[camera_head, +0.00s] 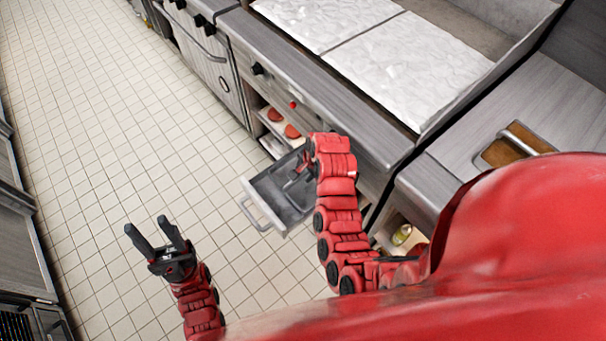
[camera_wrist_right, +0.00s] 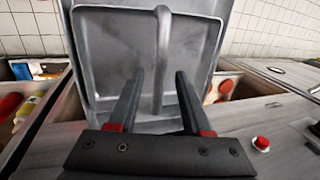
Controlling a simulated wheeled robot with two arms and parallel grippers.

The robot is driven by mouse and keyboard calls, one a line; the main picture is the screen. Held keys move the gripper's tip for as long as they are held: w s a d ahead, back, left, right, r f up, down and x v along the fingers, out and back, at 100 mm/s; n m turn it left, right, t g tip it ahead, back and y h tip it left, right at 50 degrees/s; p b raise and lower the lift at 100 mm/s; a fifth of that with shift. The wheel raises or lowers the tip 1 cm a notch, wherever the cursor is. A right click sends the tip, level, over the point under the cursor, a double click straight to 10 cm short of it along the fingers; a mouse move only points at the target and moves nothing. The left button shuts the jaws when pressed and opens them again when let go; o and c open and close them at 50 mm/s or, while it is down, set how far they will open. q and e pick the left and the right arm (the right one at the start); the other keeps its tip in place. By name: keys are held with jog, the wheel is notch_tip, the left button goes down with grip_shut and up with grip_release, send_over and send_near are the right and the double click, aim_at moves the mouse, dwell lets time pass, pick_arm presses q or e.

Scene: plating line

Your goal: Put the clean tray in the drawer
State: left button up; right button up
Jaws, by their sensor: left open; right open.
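My right gripper (camera_head: 292,185) is over the tray's inner part. My right gripper (camera_wrist_right: 160,76) is open, with one finger on each side of the bar. My left gripper (camera_head: 157,232) is open and empty over the floor, left of the tray.
The griddle (camera_head: 410,65) and its counter lie above and behind the tray. Open shelves below hold red patties (camera_head: 292,131) and a small container (camera_head: 402,234). A red knob (camera_wrist_right: 261,143) is at the right in the wrist view. The tiled floor (camera_head: 110,130) is clear.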

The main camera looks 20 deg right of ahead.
jog(key=p+v, duration=0.2)
jog(key=v, duration=0.7)
dwell(0.4)
